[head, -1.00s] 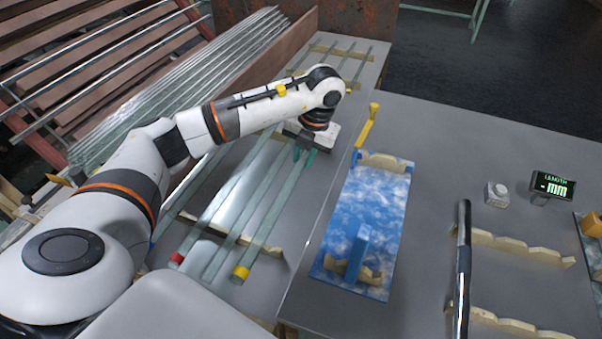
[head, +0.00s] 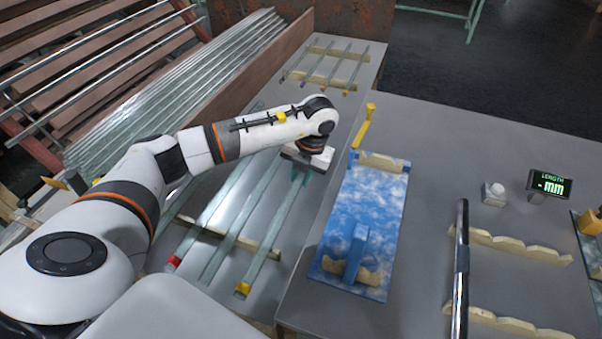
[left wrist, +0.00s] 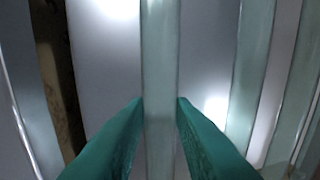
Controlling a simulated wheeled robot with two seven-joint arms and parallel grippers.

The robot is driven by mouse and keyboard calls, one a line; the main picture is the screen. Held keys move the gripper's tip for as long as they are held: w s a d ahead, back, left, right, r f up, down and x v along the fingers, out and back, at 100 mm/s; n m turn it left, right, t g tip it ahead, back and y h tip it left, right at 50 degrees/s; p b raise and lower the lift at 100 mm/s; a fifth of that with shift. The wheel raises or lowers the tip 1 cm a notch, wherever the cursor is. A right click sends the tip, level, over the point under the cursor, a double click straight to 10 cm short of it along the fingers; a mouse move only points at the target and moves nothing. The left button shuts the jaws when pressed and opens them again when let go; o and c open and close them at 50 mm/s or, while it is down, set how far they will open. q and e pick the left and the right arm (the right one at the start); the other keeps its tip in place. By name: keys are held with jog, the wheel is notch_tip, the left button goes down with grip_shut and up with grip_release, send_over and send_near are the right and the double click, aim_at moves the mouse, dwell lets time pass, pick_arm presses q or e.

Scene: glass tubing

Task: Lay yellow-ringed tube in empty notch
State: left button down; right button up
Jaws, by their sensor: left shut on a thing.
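The yellow-ringed tube (head: 262,247) is clear greenish glass with a yellow band (head: 243,288) at its near end. My left gripper (head: 301,180) is shut on it toward its far part. In the left wrist view the tube (left wrist: 160,50) runs upright between the two green fingertips (left wrist: 160,102). Its far end is hidden by my arm. A notched wooden rack (head: 272,250) lies across the left table below the tubes; I cannot tell whether the held tube touches it. A blue marbled board (head: 340,215) carries notched wooden supports (head: 372,275) that look empty.
A red-ringed tube (head: 200,222) and a plain tube (head: 225,245) lie left of the held one.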

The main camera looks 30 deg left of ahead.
pick_arm(q)
jog(key=shift+f, duration=0.3)
jog(key=c, duration=1.2)
grip_release()
jog(key=shift+r, duration=0.15)
jog(key=shift+r+p, duration=0.3)
jog(key=shift+r, duration=0.1)
notch_tip(320, 180, up, 12)
jog(key=d, duration=0.2)
jog(key=shift+w+d, duration=0.15)
jog(key=shift+w, duration=0.1)
